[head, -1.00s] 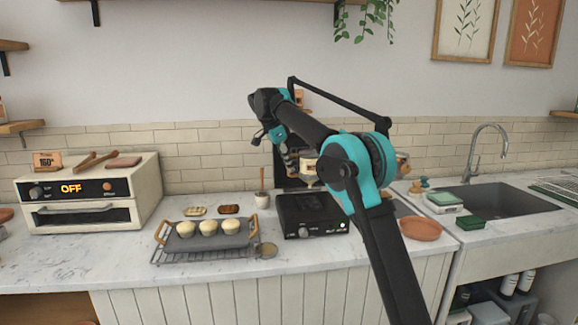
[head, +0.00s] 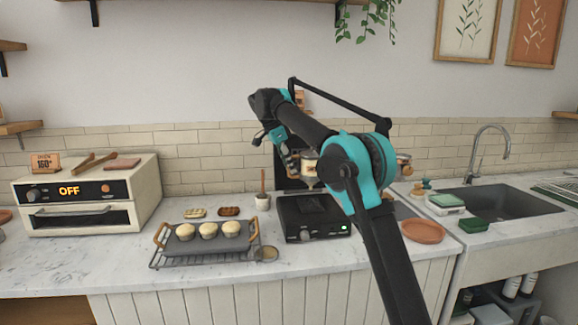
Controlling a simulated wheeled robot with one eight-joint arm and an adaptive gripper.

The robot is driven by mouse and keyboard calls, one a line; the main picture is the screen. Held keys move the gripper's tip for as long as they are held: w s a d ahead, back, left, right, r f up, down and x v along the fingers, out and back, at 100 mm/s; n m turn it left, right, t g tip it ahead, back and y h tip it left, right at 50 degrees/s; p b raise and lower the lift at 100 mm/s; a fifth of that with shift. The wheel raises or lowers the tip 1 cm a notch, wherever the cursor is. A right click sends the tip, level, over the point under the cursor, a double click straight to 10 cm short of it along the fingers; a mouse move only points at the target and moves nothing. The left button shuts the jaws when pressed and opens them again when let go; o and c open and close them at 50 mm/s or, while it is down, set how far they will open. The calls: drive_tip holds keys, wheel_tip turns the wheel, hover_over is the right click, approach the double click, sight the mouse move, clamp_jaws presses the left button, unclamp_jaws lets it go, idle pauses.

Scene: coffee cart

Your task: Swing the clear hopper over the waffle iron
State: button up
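The waffle iron (head: 312,232) is a black box on the marble counter, with its black lid open upright behind and a small green light on its front. What looks like the clear hopper (head: 309,172), pale with an orange-brown band, shows above the back of the iron. My arm hides part of its right side. My gripper (head: 291,163) is beside the hopper, on its left in the picture. It is small and partly hidden, and I cannot tell whether its fingers are open, shut or touching the hopper.
A grey tray (head: 207,244) with wooden handles and three pale muffins stands on a wire rack to the left. A small pot (head: 262,203) stands left of the iron. A terracotta plate (head: 423,231) is at right, near the sink (head: 505,203). The counter's front left is clear.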

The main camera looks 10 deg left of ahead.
drive_tip(key=v, duration=0.7)
drive_tip(key=shift+r, duration=0.2)
drive_tip(key=shift+a, duration=0.1)
